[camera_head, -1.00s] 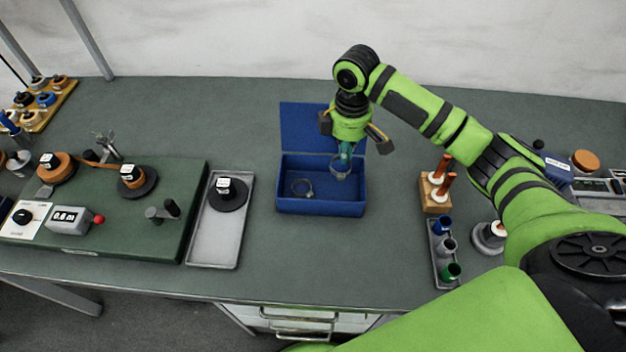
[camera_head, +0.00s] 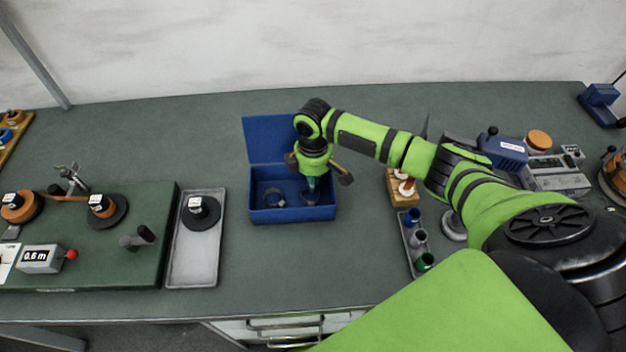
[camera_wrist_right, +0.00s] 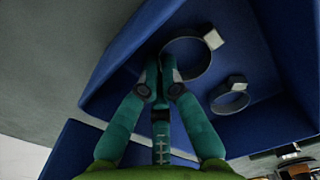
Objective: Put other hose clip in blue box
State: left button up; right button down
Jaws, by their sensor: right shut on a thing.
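The blue box (camera_head: 292,215) stands open on the bench with its lid raised at the back. One hose clip (camera_head: 273,198), a thin metal ring, lies on its floor at the left; it also shows in the right wrist view (camera_wrist_right: 230,97). My right gripper (camera_head: 311,183) reaches down into the right half of the box. It is shut on the other hose clip (camera_wrist_right: 187,57), which looks larger and nearer in the wrist view. Whether this held clip touches the box floor I cannot tell. My left gripper is not in view.
A grey tray (camera_head: 196,265) with a black spool stands left of the box, beside a green board (camera_head: 100,265). A wooden stand (camera_head: 404,192) and a rack of coloured cups (camera_head: 413,243) stand to the right, near my right arm. The bench in front of the box is clear.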

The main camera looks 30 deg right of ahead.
jog(key=c, duration=1.4)
grip_release()
jog(key=shift+c, duration=0.2)
notch_tip(320, 180, up, 12)
jog(key=b, duration=0.1)
jog(key=shift+r+b, duration=0.15)
jog(key=shift+b, duration=0.2)
